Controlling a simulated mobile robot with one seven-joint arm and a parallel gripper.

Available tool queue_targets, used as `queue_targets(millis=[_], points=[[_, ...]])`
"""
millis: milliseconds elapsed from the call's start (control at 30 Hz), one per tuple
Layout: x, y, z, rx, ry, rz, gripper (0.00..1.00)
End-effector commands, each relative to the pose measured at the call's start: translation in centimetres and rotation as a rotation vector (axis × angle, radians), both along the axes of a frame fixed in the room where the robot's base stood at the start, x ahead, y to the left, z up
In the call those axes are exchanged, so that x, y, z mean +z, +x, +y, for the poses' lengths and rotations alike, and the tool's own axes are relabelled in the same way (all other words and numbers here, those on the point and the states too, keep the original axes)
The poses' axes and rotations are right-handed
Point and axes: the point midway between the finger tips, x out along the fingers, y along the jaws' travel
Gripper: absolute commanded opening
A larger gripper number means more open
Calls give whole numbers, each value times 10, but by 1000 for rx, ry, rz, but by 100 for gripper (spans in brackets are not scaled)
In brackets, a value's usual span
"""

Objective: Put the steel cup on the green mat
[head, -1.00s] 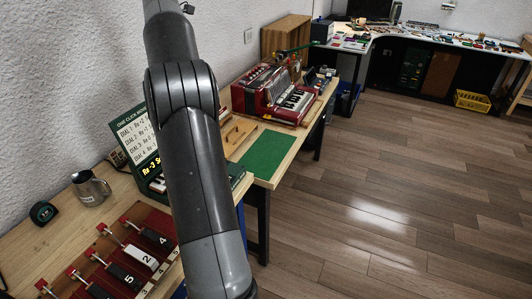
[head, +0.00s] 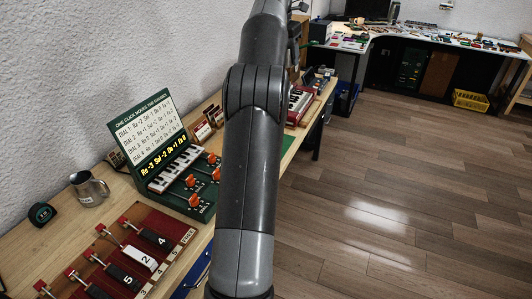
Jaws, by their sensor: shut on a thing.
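The steel cup (head: 89,188) stands upright on the wooden bench at the left, with its handle towards the right. Nothing touches it. The green mat (head: 288,141) lies on the bench behind my arm; only a small strip of it shows at the arm's right edge, and the rest is hidden. My arm crosses the middle of the head view from bottom to top, well to the right of the cup. My gripper's fingers do not show, so I cannot see what is between them.
A green box with dials and a raised lid (head: 140,128) stands right of the cup. A red rack with numbered keys (head: 135,250) lies in front. A tape measure (head: 42,213) is left of the cup. A red accordion (head: 300,103) is partly hidden behind my arm.

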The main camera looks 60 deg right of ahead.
Motion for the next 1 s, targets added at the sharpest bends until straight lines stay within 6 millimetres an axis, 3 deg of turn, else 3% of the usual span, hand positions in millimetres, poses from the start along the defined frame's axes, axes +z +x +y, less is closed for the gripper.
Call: queue_targets(millis=[167, 567, 767, 867, 1000], points=[[0, -20, -7, -29, -1, 0, 32], [-28, -17, -5, -25, 0, 0, 32], [-60, -17, -5, -25, 3, 2, 32], [-88, -17, -4, -25, 3, 2, 32], [-149, -17, -4, -24, 8, 3, 32]])
